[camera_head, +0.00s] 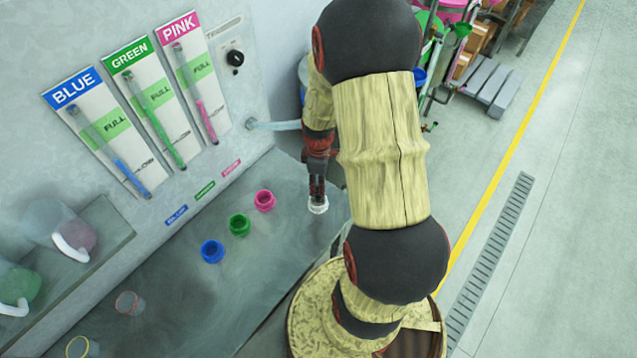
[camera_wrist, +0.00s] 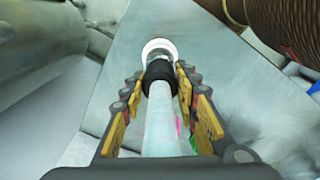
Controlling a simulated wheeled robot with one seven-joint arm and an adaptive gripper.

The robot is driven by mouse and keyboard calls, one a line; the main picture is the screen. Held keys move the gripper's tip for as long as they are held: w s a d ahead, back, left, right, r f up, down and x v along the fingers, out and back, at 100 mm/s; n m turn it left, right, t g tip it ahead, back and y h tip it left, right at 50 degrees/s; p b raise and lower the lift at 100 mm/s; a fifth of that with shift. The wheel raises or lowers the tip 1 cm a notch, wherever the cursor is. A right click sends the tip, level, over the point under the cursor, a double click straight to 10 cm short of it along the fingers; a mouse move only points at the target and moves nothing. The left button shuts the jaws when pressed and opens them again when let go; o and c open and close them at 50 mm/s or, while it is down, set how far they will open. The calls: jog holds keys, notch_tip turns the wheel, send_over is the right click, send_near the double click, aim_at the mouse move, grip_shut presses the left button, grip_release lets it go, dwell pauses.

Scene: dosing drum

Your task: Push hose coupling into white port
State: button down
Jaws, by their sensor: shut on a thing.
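My gripper (camera_head: 317,185) points down over the bench at the right of the row of coloured ports. In the wrist view my gripper (camera_wrist: 160,92) is shut on the hose coupling (camera_wrist: 160,72), a black collar on the end of a pale hose (camera_wrist: 160,125). The white port (camera_head: 318,205) is a white ring directly below the gripper. In the wrist view the white port (camera_wrist: 159,46) surrounds the coupling's front end. I cannot tell whether this end is inside the port or just above it.
Blue (camera_head: 212,250), green (camera_head: 239,223) and pink (camera_head: 265,200) ports stand in a row left of my gripper. The wall panel (camera_head: 225,110) carries several gauges. The pale hose leaves the wall at an outlet (camera_head: 251,124). The bench (camera_head: 200,300) is mostly clear near its front.

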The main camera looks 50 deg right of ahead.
jog(key=shift+f, duration=0.1)
jog(key=shift+f+b, duration=0.4)
jog(key=shift+f, duration=0.1)
jog(key=shift+f, duration=0.15)
dwell(0.3)
jog(key=shift+f+b, duration=0.75)
jog(key=shift+f, duration=0.2)
jog(key=c, duration=1.3)
grip_release()
jog(key=shift+o, duration=0.2)
